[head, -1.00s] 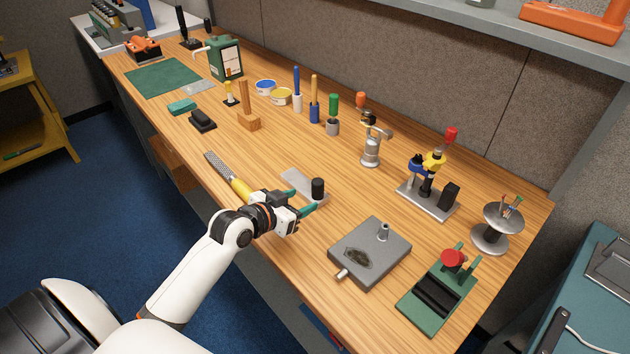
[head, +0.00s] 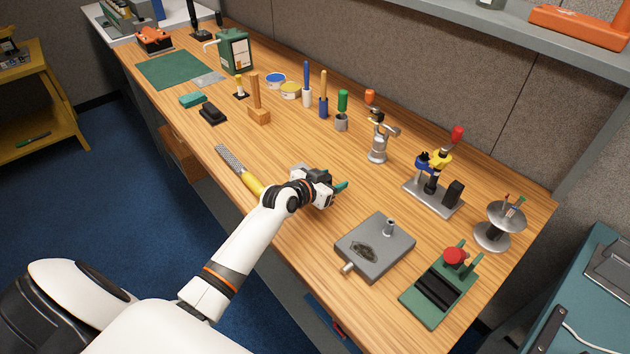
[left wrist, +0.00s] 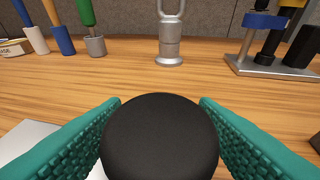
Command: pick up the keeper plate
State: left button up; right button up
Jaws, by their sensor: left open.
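The keeper plate, which I take to be the flat grey plate (left wrist: 28,138) with an upright black knob (left wrist: 160,135), lies on the bench. In the left wrist view the round knob top stands between my two teal fingers, with the plate's pale surface showing at lower left. My left gripper (head: 325,181) is open around the knob; I cannot tell whether either finger touches it. In the head view my gripper and wrist hide the plate and knob. My right gripper is not in view.
A grey block (head: 372,248) with a post lies right of my gripper, and a yellow-handled rasp (head: 238,168) lies left. Behind stand a silver fitting (head: 378,148), a stand with a yellow-and-blue clamp (head: 432,192), and handled tools. Bare wood separates them from my gripper.

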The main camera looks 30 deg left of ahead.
pick_arm(q)
grip_shut()
